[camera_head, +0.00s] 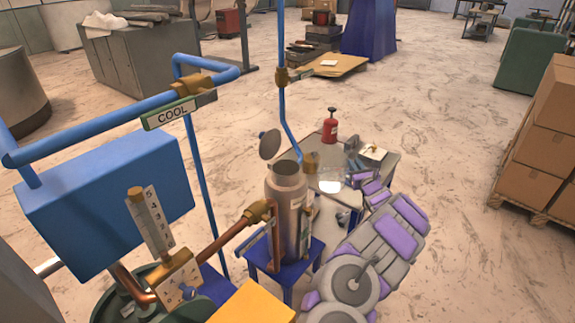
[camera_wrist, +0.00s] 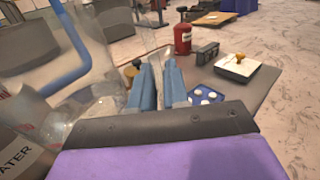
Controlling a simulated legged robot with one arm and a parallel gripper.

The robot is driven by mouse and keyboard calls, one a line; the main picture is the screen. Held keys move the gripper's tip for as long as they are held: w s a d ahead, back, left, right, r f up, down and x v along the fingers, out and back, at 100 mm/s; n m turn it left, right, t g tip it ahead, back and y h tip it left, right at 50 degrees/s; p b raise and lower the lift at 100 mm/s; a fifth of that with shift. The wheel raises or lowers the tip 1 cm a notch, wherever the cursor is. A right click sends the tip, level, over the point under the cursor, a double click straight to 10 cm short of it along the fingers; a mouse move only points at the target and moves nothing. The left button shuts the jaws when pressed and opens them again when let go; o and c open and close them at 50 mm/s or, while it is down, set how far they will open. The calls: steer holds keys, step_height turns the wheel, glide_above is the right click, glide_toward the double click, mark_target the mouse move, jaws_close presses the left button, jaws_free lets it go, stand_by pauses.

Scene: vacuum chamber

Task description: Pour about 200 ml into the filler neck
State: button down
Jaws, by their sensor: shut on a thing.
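My gripper (camera_wrist: 160,72) shows two blue fingers in the wrist view, shut on a clear container (camera_wrist: 88,98). The container fills the left of that view, and its see-through wall makes the exact grip hard to tell. A label reading "WATER" (camera_wrist: 14,156) shows at the lower left edge, apparently on it. In the head view, a steel cylinder (camera_head: 286,200) with an open round top stands on a blue stand, left of my arm; this looks like the filler neck. The liquid level cannot be made out.
A grey table behind holds a red extinguisher-like bottle (camera_head: 330,128) and a white box (camera_head: 372,154). Blue piping with a "COOL" sign (camera_head: 172,113) and a blue tank (camera_head: 105,205) stand at left. Cardboard boxes (camera_head: 545,145) are at right. Open floor lies between.

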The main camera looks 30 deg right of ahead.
mark_target(350, 152)
steer(key=a+r+n+p, duration=0.1)
steer(key=r, duration=0.2)
steer(key=a+r+n+p, duration=0.1)
steer(key=r+p, duration=0.1)
steer(key=r, duration=0.1)
steer(key=w+a+r+n+p, duration=0.1)
steer(key=r+n+p, duration=0.1)
steer(key=r, duration=0.1)
steer(key=w+a+r+n+b, duration=0.1)
steer(key=a+r+n+b, duration=0.3)
steer(key=r, duration=0.3)
steer(key=shift+r+n, duration=0.3)
steer(key=shift+n, duration=0.5)
steer(key=shift+w+a+r+b, duration=0.2)
steer(key=shift+a+r+b, duration=0.05)
steer(key=shift+a+b, duration=0.05)
steer(key=shift+w+a+r+n+b, duration=0.1)
steer(key=shift+a+r+n+b, duration=0.2)
steer(key=shift+r+n+b, duration=0.25)
steer(key=shift+a+r+n, duration=0.1)
steer(key=shift+r+n, duration=0.05)
steer(key=shift+n, duration=0.1)
steer(key=shift+a+r, duration=0.15)
steer(key=shift+r, duration=0.05)
stand_by(0.7)
steer(key=shift+w+a+r+n+b, duration=0.25)
steer(key=shift+a+n+b, duration=0.4)
steer(key=shift+b, duration=0.5)
stand_by(1.7)
